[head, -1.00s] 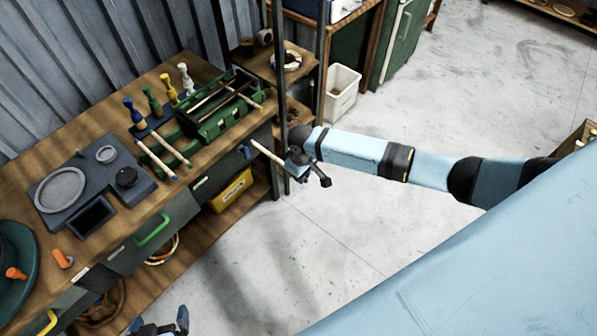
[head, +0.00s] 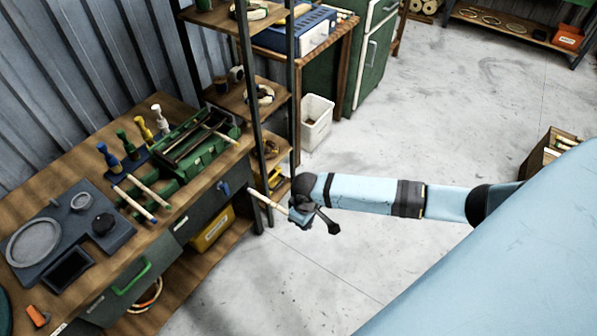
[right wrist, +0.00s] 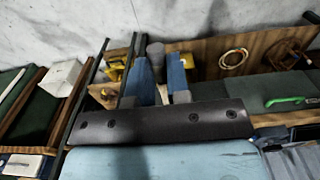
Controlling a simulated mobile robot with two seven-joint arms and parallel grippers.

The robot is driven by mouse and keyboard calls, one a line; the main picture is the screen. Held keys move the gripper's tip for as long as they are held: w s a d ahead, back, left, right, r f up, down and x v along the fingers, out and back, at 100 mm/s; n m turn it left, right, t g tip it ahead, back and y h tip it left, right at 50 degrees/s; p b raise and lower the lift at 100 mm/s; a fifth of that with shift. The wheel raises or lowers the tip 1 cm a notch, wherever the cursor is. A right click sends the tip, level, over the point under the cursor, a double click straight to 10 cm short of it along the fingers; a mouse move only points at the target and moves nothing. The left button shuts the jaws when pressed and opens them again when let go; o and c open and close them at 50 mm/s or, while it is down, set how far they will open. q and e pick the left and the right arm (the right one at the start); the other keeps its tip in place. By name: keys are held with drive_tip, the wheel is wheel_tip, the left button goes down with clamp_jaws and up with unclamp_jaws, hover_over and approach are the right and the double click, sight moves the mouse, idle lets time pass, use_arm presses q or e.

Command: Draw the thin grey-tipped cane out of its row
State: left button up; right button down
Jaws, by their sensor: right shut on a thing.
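My right gripper (head: 290,212) is shut on a pale cane (head: 265,201), beside the shelf post and out in front of the bench. The cane sticks out to the left of the gripper, clear of the bench top. In the right wrist view my gripper's blue fingers (right wrist: 163,78) stand on either side of the cane, and a grey end (right wrist: 155,52) shows between them. My left gripper is out of view.
An upright shelf (head: 253,110) with dark posts stands close to my right gripper. A white bin (head: 316,122) stands behind. The floor in front is clear.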

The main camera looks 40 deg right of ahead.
drive_tip(key=s+d, duration=0.4)
drive_tip(key=s, duration=0.7)
drive_tip(key=shift+s+d, duration=0.2)
drive_tip(key=shift+d, duration=0.05)
idle(0.3)
wheel_tip(320, 180, up, 7)
idle(1.0)
